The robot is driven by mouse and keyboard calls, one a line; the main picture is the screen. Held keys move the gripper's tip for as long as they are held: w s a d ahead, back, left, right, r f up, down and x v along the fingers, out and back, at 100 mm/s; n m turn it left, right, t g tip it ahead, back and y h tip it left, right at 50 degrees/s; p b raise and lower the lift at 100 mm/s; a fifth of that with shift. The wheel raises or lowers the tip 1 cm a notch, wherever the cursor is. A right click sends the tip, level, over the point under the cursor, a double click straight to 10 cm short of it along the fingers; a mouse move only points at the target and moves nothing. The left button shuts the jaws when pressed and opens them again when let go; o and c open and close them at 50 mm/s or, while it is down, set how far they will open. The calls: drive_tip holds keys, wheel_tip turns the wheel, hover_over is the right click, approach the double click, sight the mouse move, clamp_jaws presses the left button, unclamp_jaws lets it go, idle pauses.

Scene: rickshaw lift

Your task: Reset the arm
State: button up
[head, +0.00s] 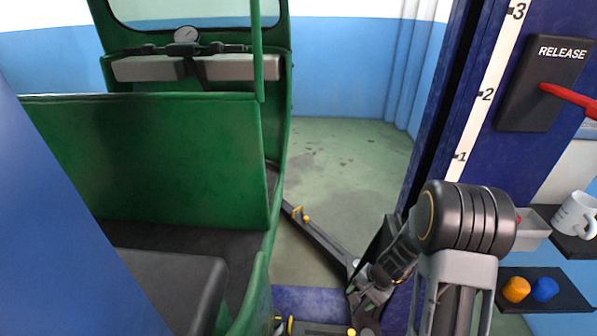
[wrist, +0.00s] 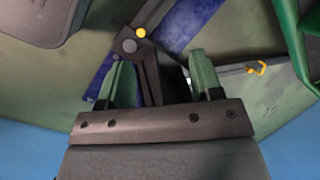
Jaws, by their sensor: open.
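My gripper (wrist: 158,62) is open in the wrist view, its two green-padded fingers apart with nothing held between them. It points down toward the base of the lift, where a dark lift arm and a yellow knob (wrist: 141,33) lie beyond the fingers. In the head view my arm bends at a black joint at lower right and reaches down and left, beside the foot of the blue lift post (head: 473,130). The gripper end is small and dark there, so its fingers are hard to make out.
A green rickshaw (head: 150,160) fills the left. A dark lift arm (head: 322,243) with yellow fittings lies low beside it. A RELEASE panel (head: 535,105) with a red lever (head: 570,97) is on the post. Right shelves hold a mug (head: 574,214), an orange piece (head: 516,289) and a blue piece (head: 545,289).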

drive_tip(key=s+r+n+t+h+p, duration=0.1)
drive_tip(key=s+r+n+p, duration=0.2)
drive_tip(key=r, duration=1.2)
drive_tip(key=s+a+r+n+t+h+p, duration=0.1)
drive_tip(key=s+r+n+p, duration=0.1)
drive_tip(key=r+p, duration=0.7)
drive_tip(key=s+a+r+n+t+h+p, duration=0.1)
drive_tip(key=r+p, duration=0.5)
drive_tip(key=r, duration=1.5)
drive_tip(key=s+n+h, duration=0.1)
drive_tip(key=s+n, duration=0.1)
drive_tip(key=s, duration=0.1)
drive_tip(key=shift+n, duration=0.3)
drive_tip(key=shift+c, duration=0.3)
